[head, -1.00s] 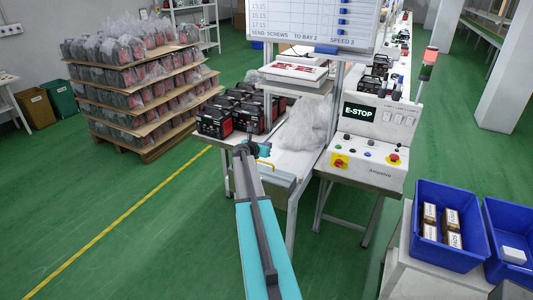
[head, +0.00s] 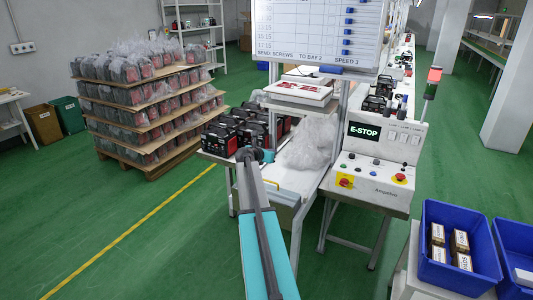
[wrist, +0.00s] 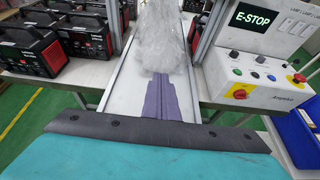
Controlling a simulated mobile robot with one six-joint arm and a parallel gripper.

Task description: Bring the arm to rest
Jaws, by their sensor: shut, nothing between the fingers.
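My arm (head: 262,225), teal with a dark ridge, reaches forward from the bottom middle of the head view. Its dark far joint (head: 254,155) lies in front of the workbench, left of the plastic wrap. My gripper is hidden behind that joint in the head view. In the wrist view my gripper (wrist: 159,82) shows as two purple-grey fingers lying together, shut and empty. They point toward the clear plastic wrap (wrist: 158,40) over the pale bench top; I cannot tell how far above it they are.
Black-and-red boxed units (head: 228,134) stand on the bench (head: 296,180) left of the wrap. The E-STOP panel (head: 376,165) is to the right. Blue bins (head: 455,270) stand at the lower right. A loaded pallet (head: 155,166) is at the left. Green floor is open at the lower left.

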